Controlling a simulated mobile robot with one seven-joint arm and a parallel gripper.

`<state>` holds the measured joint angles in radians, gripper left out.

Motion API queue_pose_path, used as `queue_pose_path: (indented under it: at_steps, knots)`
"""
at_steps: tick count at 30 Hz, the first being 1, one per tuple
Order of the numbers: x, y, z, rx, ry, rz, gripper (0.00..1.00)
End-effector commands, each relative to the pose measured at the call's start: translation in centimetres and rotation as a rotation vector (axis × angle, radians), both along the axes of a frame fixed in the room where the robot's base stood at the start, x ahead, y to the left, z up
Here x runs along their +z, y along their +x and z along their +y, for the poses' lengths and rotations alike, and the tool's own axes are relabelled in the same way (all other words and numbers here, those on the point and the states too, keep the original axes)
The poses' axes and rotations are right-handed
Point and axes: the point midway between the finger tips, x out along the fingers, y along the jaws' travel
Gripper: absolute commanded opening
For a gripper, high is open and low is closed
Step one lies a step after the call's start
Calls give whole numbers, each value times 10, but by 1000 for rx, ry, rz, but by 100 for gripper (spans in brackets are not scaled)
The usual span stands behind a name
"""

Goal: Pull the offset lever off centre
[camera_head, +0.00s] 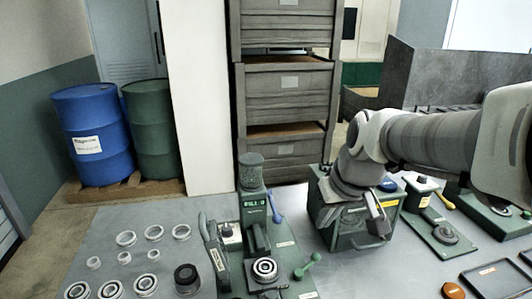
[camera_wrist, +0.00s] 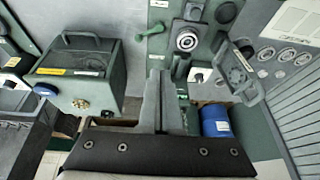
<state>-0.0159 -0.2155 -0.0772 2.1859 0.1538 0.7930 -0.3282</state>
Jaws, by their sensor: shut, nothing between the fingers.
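Several levers show, and no readable label tells which is the offset lever. A blue lever (camera_head: 273,207) stands tilted beside the green gauge stand (camera_head: 252,200) at the middle of the bench in the head view. A green ball-ended lever (camera_head: 306,266) lies to the right of the stand's foot; a green lever also shows in the wrist view (camera_wrist: 152,31). My gripper (camera_head: 379,226) is over the green box, right of both levers and apart from them. In the wrist view my gripper (camera_wrist: 160,75) has its fingers together and empty. The blue lever is not clear there.
The green box (camera_head: 350,236) with a front handle stands under my gripper. A yellow-handled lever (camera_head: 446,201) is at the right. Several metal rings (camera_head: 126,239) lie at the left, beside a grey upright handle (camera_head: 215,258). Trays (camera_head: 497,277) lie front right.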

Motion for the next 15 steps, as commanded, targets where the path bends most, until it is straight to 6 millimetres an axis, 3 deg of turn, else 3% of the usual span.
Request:
queue_pose_path:
  at_steps: [15]
  knots:
    - [-100, 114, -14, 121, -29, 60, 0]
